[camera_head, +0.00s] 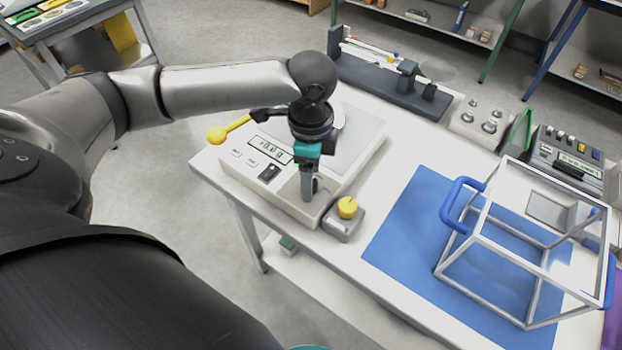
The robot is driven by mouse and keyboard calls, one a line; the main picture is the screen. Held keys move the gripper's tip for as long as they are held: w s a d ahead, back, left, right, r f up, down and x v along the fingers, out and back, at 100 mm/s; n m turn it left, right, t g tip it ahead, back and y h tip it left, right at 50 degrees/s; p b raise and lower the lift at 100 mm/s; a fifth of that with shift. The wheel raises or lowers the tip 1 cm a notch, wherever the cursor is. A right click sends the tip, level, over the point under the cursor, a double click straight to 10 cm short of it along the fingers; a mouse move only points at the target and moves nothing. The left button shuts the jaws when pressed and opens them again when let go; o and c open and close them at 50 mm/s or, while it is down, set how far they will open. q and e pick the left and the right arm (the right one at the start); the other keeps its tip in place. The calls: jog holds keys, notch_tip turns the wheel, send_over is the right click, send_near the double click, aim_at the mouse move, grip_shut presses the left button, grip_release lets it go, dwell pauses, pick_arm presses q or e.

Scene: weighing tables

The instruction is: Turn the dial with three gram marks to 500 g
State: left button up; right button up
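A white scale (234,169) with a lit display (270,151) stands near the table's front left edge. A grey box with a yellow knob (347,207) sits just right of the scale. No gram marks are readable on either. My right gripper is not in view.
Behind are a dark balance-like device (375,80), a block of metal weights (484,115) and a grey instrument (567,155).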

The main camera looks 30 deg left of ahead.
pick_arm(q)
jog(key=shift+f, duration=0.4)
jog(key=shift+c, duration=0.4)
grip_shut()
